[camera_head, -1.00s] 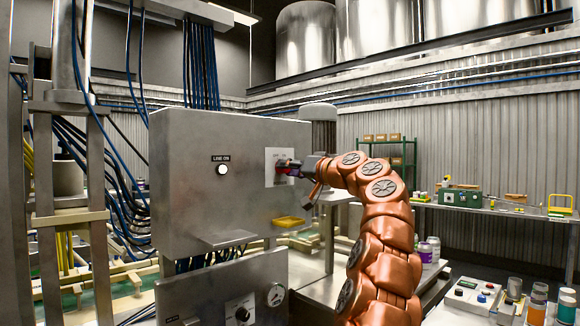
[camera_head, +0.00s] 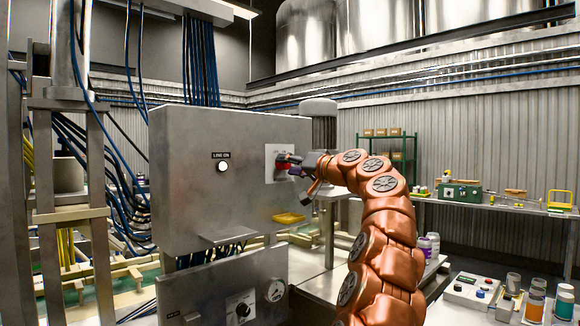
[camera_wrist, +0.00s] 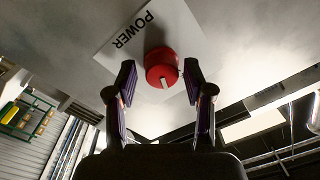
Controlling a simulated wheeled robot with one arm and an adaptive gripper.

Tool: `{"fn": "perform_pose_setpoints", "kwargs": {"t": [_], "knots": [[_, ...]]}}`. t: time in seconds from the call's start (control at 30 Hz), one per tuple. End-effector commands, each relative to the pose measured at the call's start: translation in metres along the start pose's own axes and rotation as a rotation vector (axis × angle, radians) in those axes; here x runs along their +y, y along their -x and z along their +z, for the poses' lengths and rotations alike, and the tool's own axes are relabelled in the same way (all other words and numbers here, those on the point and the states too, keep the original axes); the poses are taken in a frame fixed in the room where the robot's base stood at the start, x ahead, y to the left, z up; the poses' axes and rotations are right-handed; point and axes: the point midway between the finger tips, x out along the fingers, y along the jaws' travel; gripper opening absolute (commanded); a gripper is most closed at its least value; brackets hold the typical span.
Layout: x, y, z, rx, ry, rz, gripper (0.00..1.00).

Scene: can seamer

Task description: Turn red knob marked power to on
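The red knob (camera_wrist: 162,66) sits on a white plate marked POWER (camera_wrist: 133,30) in the wrist view. A pale mark shows on the knob's near edge. No on or off lettering is readable. My gripper (camera_wrist: 161,74) is open, with one finger on each side of the knob and visible gaps. I cannot tell how deep the fingertips reach around it. In the head view the white plate (camera_head: 270,164) is on the right of the grey cabinet's front. The red knob (camera_head: 283,158) shows small there, partly covered by my gripper (camera_head: 293,166).
The grey cabinet (camera_head: 190,180) carries a LINE ON lamp (camera_head: 222,167) that looks white. A lower panel has a black knob (camera_head: 242,309) and a gauge (camera_head: 276,291). A bench with jars and a control box (camera_head: 470,292) stands at right.

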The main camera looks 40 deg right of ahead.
Motion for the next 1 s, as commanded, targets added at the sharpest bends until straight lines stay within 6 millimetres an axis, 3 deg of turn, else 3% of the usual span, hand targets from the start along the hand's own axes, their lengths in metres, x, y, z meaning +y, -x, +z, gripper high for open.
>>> {"fn": "perform_pose_setpoints", "kwargs": {"t": [0.47,1.0], "knots": [[-0.001,0.003,0.000,0.000,0.001,-0.002,0.61],[-0.002,0.058,-0.001,0.001,0.000,-0.004,0.61]]}}
